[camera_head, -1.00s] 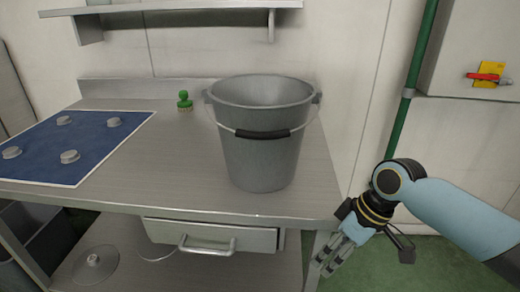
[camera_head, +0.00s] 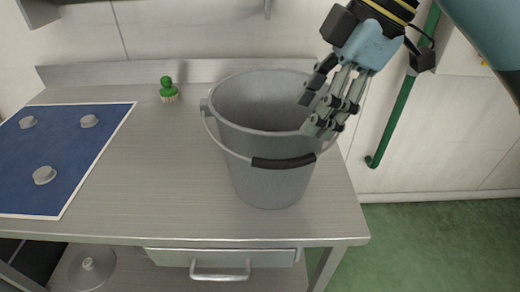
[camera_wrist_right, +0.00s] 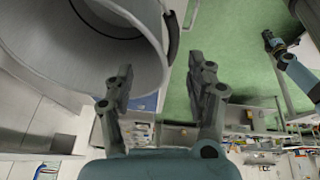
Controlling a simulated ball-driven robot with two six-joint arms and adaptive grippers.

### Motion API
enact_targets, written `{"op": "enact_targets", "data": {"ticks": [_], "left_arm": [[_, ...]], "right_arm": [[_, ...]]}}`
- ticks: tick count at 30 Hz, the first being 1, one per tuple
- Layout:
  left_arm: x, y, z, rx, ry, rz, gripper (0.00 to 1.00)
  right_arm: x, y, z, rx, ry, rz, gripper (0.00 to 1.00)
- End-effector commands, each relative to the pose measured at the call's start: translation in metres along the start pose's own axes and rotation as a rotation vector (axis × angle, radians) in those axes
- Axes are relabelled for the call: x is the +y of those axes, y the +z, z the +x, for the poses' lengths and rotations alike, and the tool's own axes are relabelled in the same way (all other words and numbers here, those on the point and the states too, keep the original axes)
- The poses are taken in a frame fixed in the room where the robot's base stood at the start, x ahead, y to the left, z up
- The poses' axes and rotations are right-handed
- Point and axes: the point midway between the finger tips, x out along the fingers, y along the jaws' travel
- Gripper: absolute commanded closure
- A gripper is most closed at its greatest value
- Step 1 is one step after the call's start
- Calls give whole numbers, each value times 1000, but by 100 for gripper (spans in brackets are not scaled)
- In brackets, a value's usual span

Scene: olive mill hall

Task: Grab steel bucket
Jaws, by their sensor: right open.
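The grey steel bucket (camera_head: 268,185) stands upright on the steel table, with its handle lowered across the front and a black grip (camera_head: 284,162) on it. My right gripper (camera_head: 320,112) is open, with its fingers pointing down at the bucket's right rim in the head view and covering part of it. I cannot tell whether it touches the rim. In the right wrist view, the bucket (camera_wrist_right: 60,45) fills the upper left, beside the open fingers (camera_wrist_right: 160,66). My left gripper (camera_wrist_right: 270,42) seems to show small at the upper right; its jaw state is unclear.
The steel table (camera_head: 150,205) holds a blue mat (camera_head: 65,150) with several grey knobs at left. A drawer (camera_head: 220,258) is under the tabletop. A green pipe (camera_head: 392,120) runs along the wall at right.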

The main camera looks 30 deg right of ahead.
Motion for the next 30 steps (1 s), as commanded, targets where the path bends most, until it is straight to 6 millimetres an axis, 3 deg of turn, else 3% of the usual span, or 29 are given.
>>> {"op": "enact_targets", "data": {"ticks": [4, 12, 22, 30], "left_arm": [[0, 1, 5, -1, 0, 0, 100], [1, 35, 6, -49, 1, 2, 100], [2, 3, 8, -2, 1, 0, 100], [2, 6, 8, -7, 1, 0, 100]], "right_arm": [[-2, -1, 25, 5, -7, 6, 44], [-1, -1, 51, 1, -3, 5, 44], [-5, -5, 94, 2, -7, 7, 44], [-4, -4, 102, -1, -2, 3, 44]]}}
